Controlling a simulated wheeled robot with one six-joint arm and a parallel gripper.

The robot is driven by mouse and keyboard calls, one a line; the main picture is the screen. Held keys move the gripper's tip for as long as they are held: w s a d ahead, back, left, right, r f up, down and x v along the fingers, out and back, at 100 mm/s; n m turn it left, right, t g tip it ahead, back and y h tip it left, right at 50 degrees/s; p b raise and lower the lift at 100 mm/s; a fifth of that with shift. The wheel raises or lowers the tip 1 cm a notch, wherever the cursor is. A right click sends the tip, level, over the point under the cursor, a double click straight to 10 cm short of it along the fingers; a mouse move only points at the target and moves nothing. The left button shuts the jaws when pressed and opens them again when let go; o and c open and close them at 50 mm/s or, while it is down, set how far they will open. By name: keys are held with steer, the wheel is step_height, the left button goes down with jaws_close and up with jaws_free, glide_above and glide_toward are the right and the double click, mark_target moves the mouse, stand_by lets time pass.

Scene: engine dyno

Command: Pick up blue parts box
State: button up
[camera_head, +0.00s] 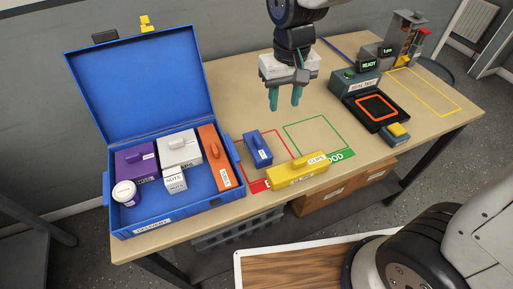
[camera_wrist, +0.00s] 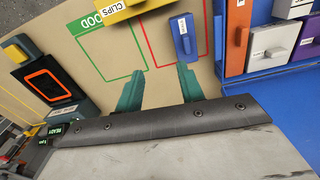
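The blue parts box (camera_head: 258,148) is a small block with a raised handle and a white label. It lies on the bench at the red-outlined area, just right of the open blue case (camera_head: 170,215). It also shows in the wrist view (camera_wrist: 185,38), beyond the fingertips and a little to the right. My gripper (camera_head: 284,100) is open and empty, with its two teal fingers pointing down above the bench, behind and right of the box. The fingers also show in the wrist view (camera_wrist: 161,77), apart from the box.
A yellow clips box (camera_head: 297,173) lies across the front of the red and green outlines. The case holds purple (camera_head: 136,163), white (camera_head: 178,148) and orange (camera_head: 214,158) boxes and smaller containers. A scale-like device (camera_head: 375,106) stands right. The bench around the green outline is mostly clear.

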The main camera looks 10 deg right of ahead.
glide_above(257, 137)
steer(key=shift+n, duration=0.4)
steer(key=f, duration=0.4)
steer(key=w+f, duration=0.1)
steer(key=f, duration=0.1)
steer(key=shift+a+f, duration=0.15)
steer(key=shift+a, duration=0.1)
steer(key=f, duration=0.5)
steer(key=s+f, duration=0.1)
steer(key=f, duration=0.1)
steer(key=shift+d+f, duration=0.2)
steer(key=shift+f, duration=0.15)
jaws_close()
